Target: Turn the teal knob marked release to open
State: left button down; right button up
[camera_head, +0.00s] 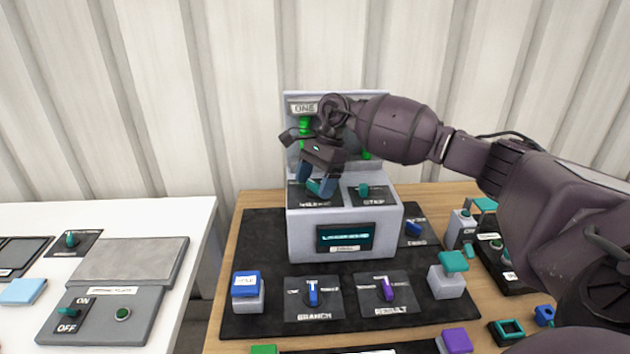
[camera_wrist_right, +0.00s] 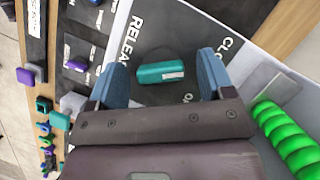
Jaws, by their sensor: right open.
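The teal release knob (camera_head: 315,186) sits on a dark plate on top of the grey console (camera_head: 300,235). In the right wrist view the knob (camera_wrist_right: 162,73) is a teal bar on a dark plate (camera_wrist_right: 200,35) lettered RELEA and CLO, the rest being cut off or hidden. My right gripper (camera_head: 316,188) is above the console with its fingers around the knob's sides. In the right wrist view my right gripper (camera_wrist_right: 165,75) is open, with the knob between its blue fingers and a gap showing on each side. My left gripper is not in view.
A second teal knob (camera_head: 364,190) sits right beside it on the console. Green coils (camera_head: 305,128) stand behind, under a ONE label. Blue (camera_head: 313,293) and purple (camera_head: 388,289) knobs lie in front on the dark mat (camera_head: 265,225). A white table (camera_head: 110,215) stands at the left.

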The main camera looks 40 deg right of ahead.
jog(key=shift+c, duration=0.4)
jog(key=c, duration=0.8)
jog(key=shift+c, duration=0.2)
jog(key=shift+m, duration=0.3)
jog(key=shift+s+r+m+t+p, duration=0.15)
jog(key=shift+m+t+p, duration=0.3)
jog(key=shift+m, duration=0.55)
jog(key=m+t, duration=0.1)
jog(key=m, duration=0.1)
jog(key=shift+m+p, duration=0.4)
jog(key=m+t+h+p, duration=0.1)
jog(key=m, duration=0.2)
jog(key=shift+m, duration=0.3)
jog(key=m+p, duration=0.1)
jog(key=m, duration=0.1)
jog(key=m+t+h, duration=0.1)
jog(key=m, duration=0.1)
jog(key=shift+m+t+h+p, duration=0.25)
jog(key=shift+m+h+p, duration=0.05)
jog(key=shift+m+p, duration=0.1)
